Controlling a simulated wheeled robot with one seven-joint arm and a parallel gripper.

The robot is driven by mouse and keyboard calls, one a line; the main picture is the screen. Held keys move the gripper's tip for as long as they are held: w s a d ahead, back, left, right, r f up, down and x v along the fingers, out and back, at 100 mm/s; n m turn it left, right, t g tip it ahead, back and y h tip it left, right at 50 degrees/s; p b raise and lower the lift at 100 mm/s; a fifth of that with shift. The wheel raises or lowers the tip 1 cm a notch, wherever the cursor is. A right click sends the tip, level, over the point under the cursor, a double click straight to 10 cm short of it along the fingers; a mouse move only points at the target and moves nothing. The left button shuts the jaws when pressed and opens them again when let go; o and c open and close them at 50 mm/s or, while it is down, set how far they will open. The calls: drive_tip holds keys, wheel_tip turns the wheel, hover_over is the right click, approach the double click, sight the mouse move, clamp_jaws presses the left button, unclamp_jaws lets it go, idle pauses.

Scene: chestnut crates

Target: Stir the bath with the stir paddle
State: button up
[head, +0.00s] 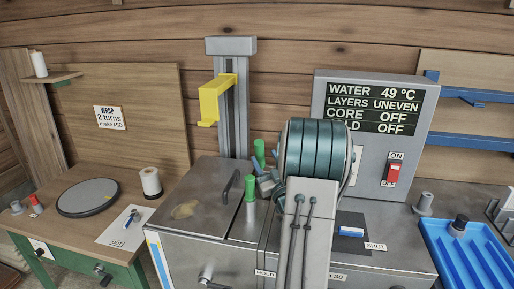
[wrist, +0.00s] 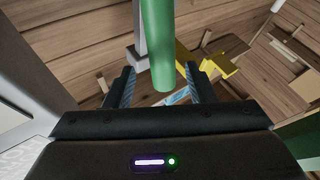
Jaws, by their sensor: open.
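The bath is a grey metal tank (head: 185,250) in the head view, with a flat top that carries a dark handle and a brownish patch. Its inside is not visible. Two green cylinders stand at its right: a rear one (head: 259,150) and a front one (head: 251,188). I take them for handles; I cannot tell which is the stir paddle's. My gripper (head: 263,180) is beside them, partly hidden by my arm. In the wrist view my gripper (wrist: 160,90) is open, and a green handle (wrist: 158,45) shows between its fingers. Contact cannot be told.
A display panel (head: 372,106) reads WATER 49 °C, LAYERS UNEVEN. A yellow bracket (head: 215,100) on a grey post stands behind the tank. A wooden bench (head: 75,235) with a dark round disc (head: 88,197) is at left. A blue tray (head: 470,255) is at right.

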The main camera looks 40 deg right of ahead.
sight(262, 157)
drive_tip(key=w, duration=0.3)
drive_tip(key=w+d, duration=0.1)
drive_tip(key=shift+w+r+p, duration=0.25)
drive_tip(key=shift+w+p, duration=0.1)
drive_tip(key=shift+w, duration=0.05)
drive_tip(key=shift+x, duration=0.85)
